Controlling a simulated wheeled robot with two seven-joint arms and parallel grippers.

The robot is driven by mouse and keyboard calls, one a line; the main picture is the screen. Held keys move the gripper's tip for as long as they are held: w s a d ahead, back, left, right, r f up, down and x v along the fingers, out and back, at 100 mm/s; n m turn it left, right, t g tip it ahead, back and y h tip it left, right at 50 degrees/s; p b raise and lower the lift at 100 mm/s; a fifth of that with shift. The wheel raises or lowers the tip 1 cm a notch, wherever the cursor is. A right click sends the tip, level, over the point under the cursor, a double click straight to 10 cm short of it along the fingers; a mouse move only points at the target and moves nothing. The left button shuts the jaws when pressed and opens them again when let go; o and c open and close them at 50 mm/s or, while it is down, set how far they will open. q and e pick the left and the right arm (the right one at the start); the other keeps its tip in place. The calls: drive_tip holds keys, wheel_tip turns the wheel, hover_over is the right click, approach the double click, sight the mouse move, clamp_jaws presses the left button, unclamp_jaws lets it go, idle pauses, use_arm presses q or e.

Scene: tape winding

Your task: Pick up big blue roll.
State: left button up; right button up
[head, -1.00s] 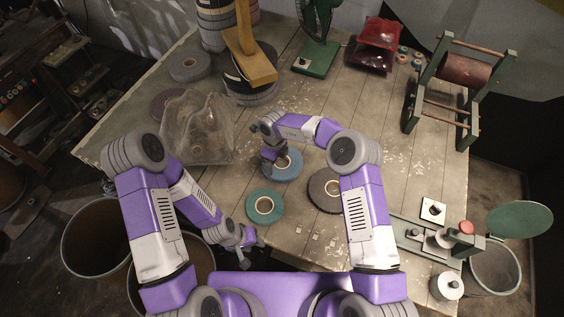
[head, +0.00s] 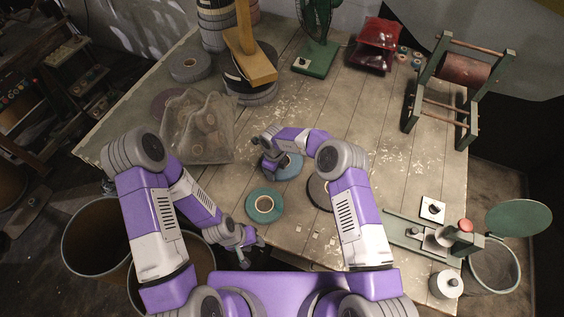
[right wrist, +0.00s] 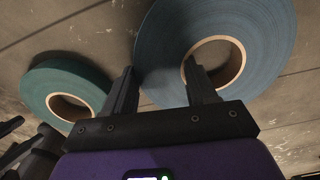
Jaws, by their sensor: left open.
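The big blue roll (head: 295,168) lies flat near the middle of the table. In the right wrist view the blue roll (right wrist: 265,45) shows its pale core ring. My right gripper (head: 273,168) is at the roll's left side. In the right wrist view its fingers (right wrist: 162,80) are apart, one by the roll's outer edge and one at the core hole, with the roll's band between them. I cannot tell whether they touch it. My left gripper (head: 256,241) is open and empty, low by the table's front edge.
A green roll (head: 264,205) lies in front of the blue one. A dark roll (head: 318,193) is partly hidden behind my right arm. A clear plastic bag (head: 200,135) stands to the left.

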drive_tip(key=shift+r, duration=0.1)
drive_tip(key=c, duration=0.8)
